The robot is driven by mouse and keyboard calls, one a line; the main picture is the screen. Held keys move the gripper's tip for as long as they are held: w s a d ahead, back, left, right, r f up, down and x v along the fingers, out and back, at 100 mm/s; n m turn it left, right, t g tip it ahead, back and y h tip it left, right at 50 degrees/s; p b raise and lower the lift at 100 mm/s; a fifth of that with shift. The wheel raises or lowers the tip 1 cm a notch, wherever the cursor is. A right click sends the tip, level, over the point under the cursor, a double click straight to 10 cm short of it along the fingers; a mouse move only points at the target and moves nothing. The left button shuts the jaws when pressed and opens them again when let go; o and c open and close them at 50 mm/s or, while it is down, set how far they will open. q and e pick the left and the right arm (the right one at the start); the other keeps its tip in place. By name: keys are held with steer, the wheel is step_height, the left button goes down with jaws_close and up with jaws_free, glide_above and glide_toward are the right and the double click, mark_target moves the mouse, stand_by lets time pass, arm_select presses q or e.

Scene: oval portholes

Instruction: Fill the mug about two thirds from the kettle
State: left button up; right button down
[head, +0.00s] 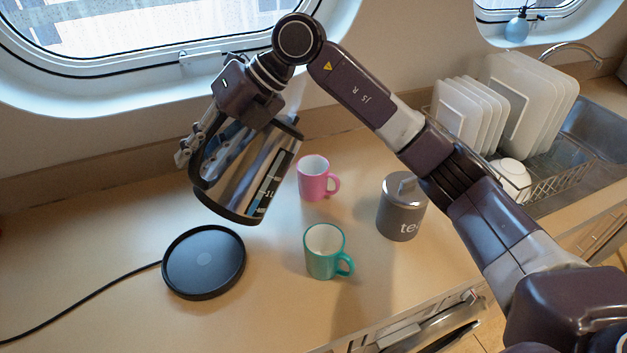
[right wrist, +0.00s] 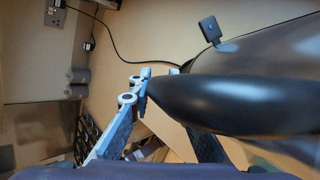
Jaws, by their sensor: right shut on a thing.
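The kettle (head: 250,178), steel with a black handle and base ring and a level window, is in the air over the counter, tilted with its top toward the right. My right gripper (head: 192,148) is shut on its handle; the black handle (right wrist: 225,103) fills much of the right wrist view. No stream of water shows. A pink mug (head: 313,186) stands upright just right of the kettle. A teal mug (head: 322,262) stands upright nearer the front. Both look white inside; I cannot tell any liquid level. My left gripper is not in view.
The black round kettle base (head: 204,265) with its cord lies empty at left. A grey tea canister (head: 402,210) stands right of the mugs. A dish rack with plates (head: 510,95) and a sink (head: 590,125) are at far right. The window wall is behind.

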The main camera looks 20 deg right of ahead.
steer(key=shift+w+d+r+y+p, duration=0.15)
steer(key=shift+r+y, duration=0.15)
steer(key=shift+r, duration=0.35)
steer(key=shift+d+r+y+p, duration=0.2)
steer(key=shift+r+y, duration=0.1)
steer(key=shift+r, duration=0.3)
steer(key=shift+w+d+r+y+p, duration=0.15)
steer(key=shift+r+y, duration=0.15)
steer(key=shift+r, duration=0.35)
stand_by(2.4)
steer(key=shift+w+d+r+g+y+p, duration=0.15)
steer(key=shift+d+r+y+p, duration=0.1)
steer(key=shift+r, duration=0.25)
steer(key=shift+d+r+g+y+p, duration=0.15)
steer(key=shift+d+r, duration=0.1)
steer(key=shift+r, duration=0.2)
stand_by(1.7)
